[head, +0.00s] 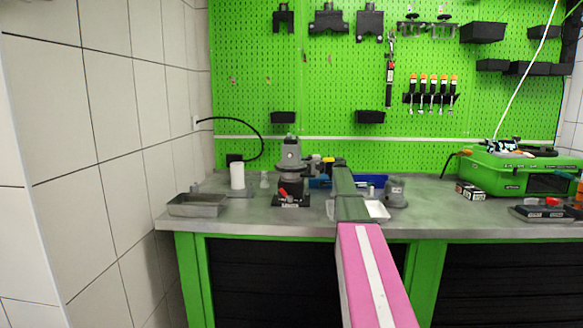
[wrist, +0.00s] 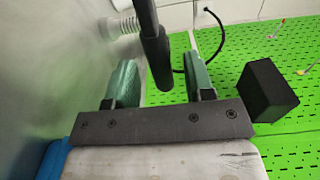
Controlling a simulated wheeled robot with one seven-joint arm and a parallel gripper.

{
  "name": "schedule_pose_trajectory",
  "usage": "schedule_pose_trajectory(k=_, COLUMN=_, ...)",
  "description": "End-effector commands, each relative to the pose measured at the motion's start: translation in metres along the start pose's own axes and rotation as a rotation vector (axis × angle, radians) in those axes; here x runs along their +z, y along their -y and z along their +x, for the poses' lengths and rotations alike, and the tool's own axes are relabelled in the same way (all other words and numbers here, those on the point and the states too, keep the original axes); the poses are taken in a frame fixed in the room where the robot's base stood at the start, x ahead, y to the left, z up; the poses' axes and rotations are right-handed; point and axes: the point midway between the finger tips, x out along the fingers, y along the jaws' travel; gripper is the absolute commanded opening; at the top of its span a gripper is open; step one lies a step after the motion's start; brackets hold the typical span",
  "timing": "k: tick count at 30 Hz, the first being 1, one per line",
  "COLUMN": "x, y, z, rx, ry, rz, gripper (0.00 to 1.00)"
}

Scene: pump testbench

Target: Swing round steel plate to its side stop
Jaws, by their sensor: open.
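A grey pump-like unit (head: 291,158) stands on the bench, with a wide round collar at mid-height and a red part at its foot. I cannot tell for sure which surface is the round steel plate. My gripper (wrist: 160,62) is open, with its green-backed fingers well apart. A dark round-ended bar (wrist: 154,45) reaches between them in the wrist view, with clear gaps visible on both sides. A pale ribbed screw or spring (wrist: 126,26) sits beside the bar. In the head view my arm hides part of the area right of the unit.
A white cylinder (head: 237,176) and a metal tray (head: 197,205) stand left of the unit. The green pegboard (head: 330,75) rises behind. A black wall bin (wrist: 268,90) is near my gripper's right side.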

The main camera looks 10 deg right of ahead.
Motion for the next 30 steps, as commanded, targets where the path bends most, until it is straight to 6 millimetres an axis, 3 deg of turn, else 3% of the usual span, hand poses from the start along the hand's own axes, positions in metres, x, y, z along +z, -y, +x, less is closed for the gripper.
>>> schedule_pose_trajectory(k=6, x=0.000, y=0.000, z=-0.042, rx=0.000, ry=-0.001, rz=0.000, gripper=0.48)
schedule_pose_trajectory(k=12, x=0.000, y=0.000, z=-0.064, rx=0.000, ry=0.000, rz=0.000, gripper=0.48)
schedule_pose_trajectory(k=26, x=0.001, y=0.001, z=-0.069, rx=0.000, ry=0.001, rz=-0.001, gripper=0.48)
schedule_pose_trajectory(k=30, x=0.011, y=0.013, z=-0.066, rx=0.001, ry=0.010, rz=-0.020, gripper=0.48)
